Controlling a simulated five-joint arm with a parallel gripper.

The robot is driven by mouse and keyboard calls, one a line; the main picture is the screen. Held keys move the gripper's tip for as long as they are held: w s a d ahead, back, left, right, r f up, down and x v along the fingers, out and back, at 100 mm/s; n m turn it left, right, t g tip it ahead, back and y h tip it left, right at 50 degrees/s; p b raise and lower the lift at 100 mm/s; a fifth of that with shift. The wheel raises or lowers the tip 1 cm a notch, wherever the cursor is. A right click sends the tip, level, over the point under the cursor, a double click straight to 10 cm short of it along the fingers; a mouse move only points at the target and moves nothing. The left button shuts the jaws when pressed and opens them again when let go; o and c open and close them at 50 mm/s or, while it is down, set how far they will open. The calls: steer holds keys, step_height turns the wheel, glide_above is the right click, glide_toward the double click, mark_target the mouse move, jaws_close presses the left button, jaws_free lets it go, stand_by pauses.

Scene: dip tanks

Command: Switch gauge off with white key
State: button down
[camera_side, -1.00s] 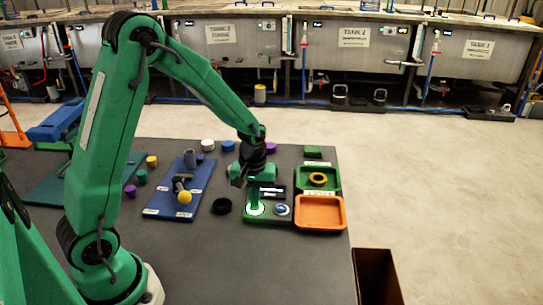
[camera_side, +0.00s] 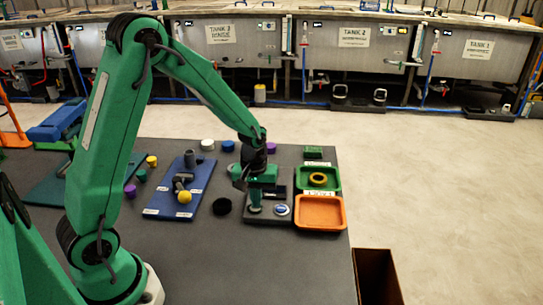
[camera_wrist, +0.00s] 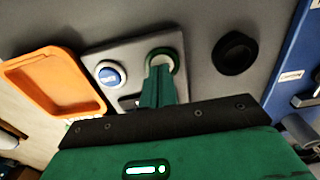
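The gauge (camera_side: 268,216) is a grey box on the dark table, with two round keys and a small display (camera_side: 277,190) that looks dark. The white key (camera_wrist: 163,59), in a green ring, is at the fingertips of my gripper (camera_wrist: 160,72); the fingers cover part of it. The blue key (camera_wrist: 110,73) sits beside it and also shows in the side view (camera_side: 282,210). My gripper (camera_side: 254,208) points down, its green fingers shut together and empty, touching or nearly touching the white key. The fingers partly hide the display in the wrist view.
An orange tray (camera_side: 320,227) and a green tray (camera_side: 332,188) with a yellow ring stand right of the gauge. A black round piece (camera_side: 222,206) lies left of it, then a blue board (camera_side: 165,208) with a yellow-ended part. Table in front of the gauge is clear.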

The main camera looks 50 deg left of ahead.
step_height(320, 180, up, 14)
stand_by(0.6)
steer(key=s+d+r+m+t, duration=0.2)
steer(key=s+r+m, duration=0.2)
steer(key=s, duration=0.4)
steer(key=s+d+r+m+t, duration=0.2)
steer(key=s+r+m+t, duration=0.1)
steer(key=s, duration=0.6)
steer(key=shift+d+r+m, duration=0.3)
steer(key=shift+r+m, duration=0.25)
steer(key=shift+m, duration=0.45)
steer(key=shift+s, duration=0.1)
